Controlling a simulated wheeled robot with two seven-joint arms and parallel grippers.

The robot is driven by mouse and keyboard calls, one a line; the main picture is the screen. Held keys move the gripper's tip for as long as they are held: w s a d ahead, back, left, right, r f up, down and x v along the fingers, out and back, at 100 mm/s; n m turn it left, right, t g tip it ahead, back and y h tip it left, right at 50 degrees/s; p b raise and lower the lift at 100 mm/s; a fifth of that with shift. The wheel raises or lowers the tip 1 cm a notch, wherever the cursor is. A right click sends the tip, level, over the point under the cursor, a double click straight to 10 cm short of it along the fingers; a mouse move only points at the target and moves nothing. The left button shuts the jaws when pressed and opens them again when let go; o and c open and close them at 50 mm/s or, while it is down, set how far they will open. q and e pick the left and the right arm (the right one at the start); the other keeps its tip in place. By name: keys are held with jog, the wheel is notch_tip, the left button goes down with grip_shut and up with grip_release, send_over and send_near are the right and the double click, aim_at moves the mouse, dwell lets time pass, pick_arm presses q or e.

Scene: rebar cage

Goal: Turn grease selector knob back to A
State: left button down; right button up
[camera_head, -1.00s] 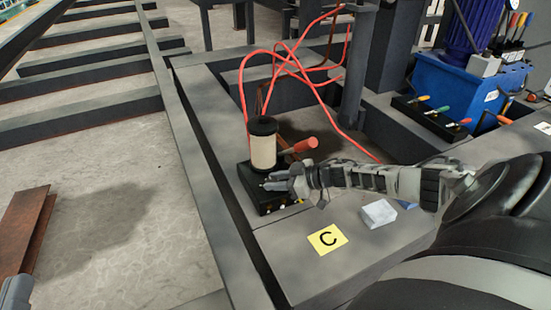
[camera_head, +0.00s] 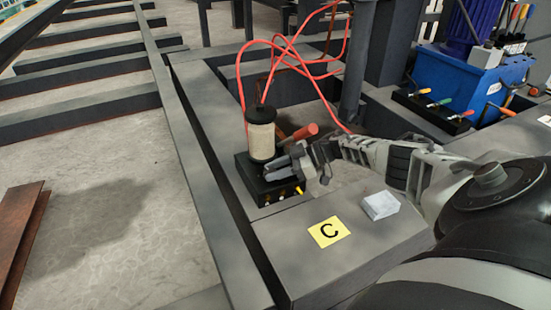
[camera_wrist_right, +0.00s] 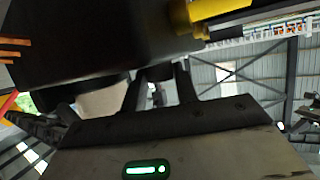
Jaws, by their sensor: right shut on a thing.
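The grease unit is a black box (camera_head: 262,192) on the grey steel frame, with a cream cylinder (camera_head: 261,140) on top and a red-ended handle (camera_head: 306,132) beside it. My right gripper (camera_head: 272,171) reaches in from the right, low over the box's right side. Its fingers are shut on a small part there, which I take to be the selector knob; they hide it and its setting. In the right wrist view the two dark fingers (camera_wrist_right: 160,88) stand close together below a large black block. My left gripper is not in view.
Red hoses (camera_head: 290,55) loop behind the unit. A blue machine (camera_head: 465,85) with coloured levers stands at right.

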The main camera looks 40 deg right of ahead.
jog(key=o, duration=1)
jog(key=shift+a, duration=0.1)
jog(key=shift+c, duration=0.2)
jog(key=shift+s+d+r, duration=0.15)
jog(key=shift+s+d, duration=0.05)
jog(key=shift+d, duration=0.15)
jog(key=p+v, duration=0.1)
jog(key=v, duration=0.6)
jog(key=shift+s+d, duration=0.15)
jog(key=shift+d, duration=0.05)
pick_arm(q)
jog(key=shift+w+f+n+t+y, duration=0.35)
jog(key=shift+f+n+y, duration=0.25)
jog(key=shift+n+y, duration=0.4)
pick_arm(e)
jog(key=v, duration=0.7)
jog(key=shift+s+d, duration=0.15)
jog(key=shift+d, duration=0.1)
jog(key=shift+r, duration=0.1)
